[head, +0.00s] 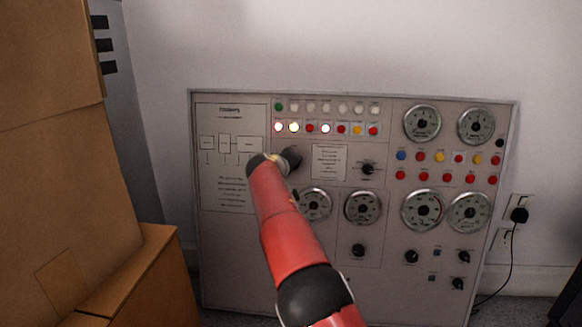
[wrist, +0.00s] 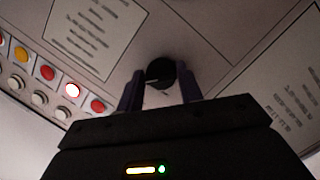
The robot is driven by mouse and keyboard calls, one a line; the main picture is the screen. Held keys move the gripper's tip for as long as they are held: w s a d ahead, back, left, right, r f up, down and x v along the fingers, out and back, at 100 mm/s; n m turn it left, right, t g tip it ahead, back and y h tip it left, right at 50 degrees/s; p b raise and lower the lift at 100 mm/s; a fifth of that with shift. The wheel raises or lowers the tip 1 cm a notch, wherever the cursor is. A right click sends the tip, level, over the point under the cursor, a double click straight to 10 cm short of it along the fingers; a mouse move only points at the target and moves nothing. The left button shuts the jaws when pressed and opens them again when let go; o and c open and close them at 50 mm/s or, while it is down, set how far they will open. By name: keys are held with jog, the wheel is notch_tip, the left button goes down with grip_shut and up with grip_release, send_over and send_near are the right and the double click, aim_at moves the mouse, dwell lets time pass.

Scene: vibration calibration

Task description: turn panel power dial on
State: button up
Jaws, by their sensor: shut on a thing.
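The grey control panel (head: 230,250) stands upright against the wall. My gripper (wrist: 160,82) is at its upper left part, and its two dark fingers are on either side of a round black dial (wrist: 160,72), shut on it. The dial sits between two printed labels. In the head view my red arm reaches up to the panel, and my gripper (head: 290,160) is a small dark shape there. The dial cannot be made out in that view. Its pointer mark and any lettering are not readable.
Another black dial (head: 368,169) is to the right, with round gauges (head: 362,207) below. Rows of coloured lights (head: 326,128) are above, some glowing. Cardboard boxes (head: 60,150) fill the left side. A plugged-in cord (head: 519,216) is at the right.

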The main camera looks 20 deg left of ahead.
jog(key=shift+f+m, duration=0.15)
jog(key=shift+m, duration=0.45)
jog(key=o, duration=1)
jog(key=b+v, duration=0.1)
jog(key=v, duration=0.6)
jog(key=shift+s+r+b, duration=0.3)
jog(key=shift+b, duration=0.05)
jog(key=shift+d, duration=0.1)
